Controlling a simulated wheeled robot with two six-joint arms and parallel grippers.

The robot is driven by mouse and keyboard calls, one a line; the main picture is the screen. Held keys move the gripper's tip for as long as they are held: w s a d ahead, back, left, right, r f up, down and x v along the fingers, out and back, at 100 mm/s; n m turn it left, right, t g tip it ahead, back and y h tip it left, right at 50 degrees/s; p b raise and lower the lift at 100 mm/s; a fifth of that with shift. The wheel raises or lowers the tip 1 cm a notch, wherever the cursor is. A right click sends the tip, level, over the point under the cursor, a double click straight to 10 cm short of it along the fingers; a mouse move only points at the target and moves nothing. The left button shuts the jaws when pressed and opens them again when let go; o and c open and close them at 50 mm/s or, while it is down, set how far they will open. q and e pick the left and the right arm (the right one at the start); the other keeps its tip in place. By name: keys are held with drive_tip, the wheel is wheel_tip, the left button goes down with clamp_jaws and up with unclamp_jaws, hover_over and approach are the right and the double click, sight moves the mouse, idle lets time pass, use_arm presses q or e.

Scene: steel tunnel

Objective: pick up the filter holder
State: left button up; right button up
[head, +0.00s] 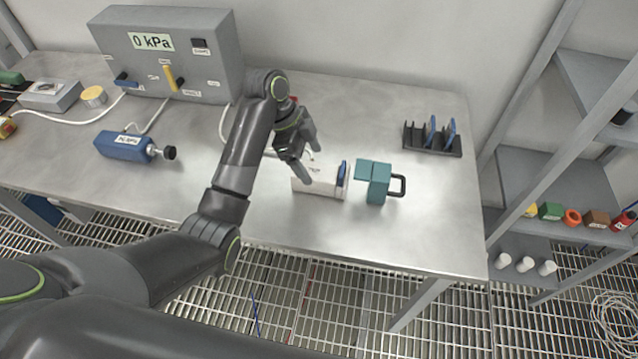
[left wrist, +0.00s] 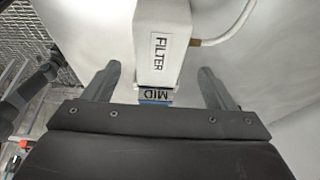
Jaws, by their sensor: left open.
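A white housing (head: 313,184) labelled FILTER lies on the steel table, and it also shows in the left wrist view (left wrist: 162,18). A blue plate-like piece (head: 342,173) stands at its right end. In the left wrist view a piece labelled MID (left wrist: 155,95) with a blue edge sits at the housing's near end; it looks like the filter holder. My left gripper (head: 308,153) is open and empty above the housing. In the left wrist view its fingers (left wrist: 159,74) appear on either side of the housing, with gaps. My right gripper is not in view.
A teal block (head: 376,182) with a black handle stands just right of the housing. A black rack (head: 433,149) holds blue plates behind it. A grey 0 kPa box (head: 170,55) and a blue cylinder (head: 122,146) are at left. The table's front right is clear.

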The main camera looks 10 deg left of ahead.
sight(316, 170)
use_arm(q)
drive_tip(key=shift+p+x, duration=0.65)
drive_tip(key=shift+x, duration=2.35)
drive_tip(key=shift+s, duration=0.1)
drive_tip(key=shift+f, duration=0.25)
drive_tip(key=c, duration=1.2)
drive_tip(key=shift+o, duration=0.2)
drive_tip(key=shift+r, duration=0.1)
